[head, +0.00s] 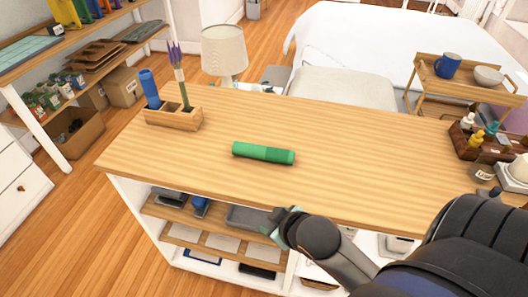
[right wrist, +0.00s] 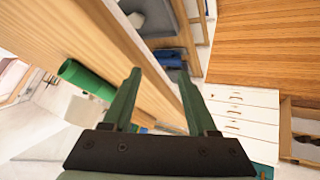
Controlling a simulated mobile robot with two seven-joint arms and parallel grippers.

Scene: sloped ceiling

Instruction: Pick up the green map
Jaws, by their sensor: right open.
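The green map (head: 263,153) is a rolled tube lying on its side on the wooden tabletop (head: 340,150), near the middle. It also shows in the right wrist view (right wrist: 86,80), left of the fingers. My right gripper (head: 285,222) is at the table's front edge, nearer to me than the map and apart from it. In the right wrist view my right gripper (right wrist: 158,80) has its two green fingers spread, with nothing held between them. My left gripper is not in view.
A wooden holder (head: 173,117) with a blue roll (head: 150,88) and a lavender stem stands at the tabletop's left end. A dark box of bottles (head: 478,138) stands at the right end. The tabletop around the map is clear. Open shelves (head: 200,240) lie below the front edge.

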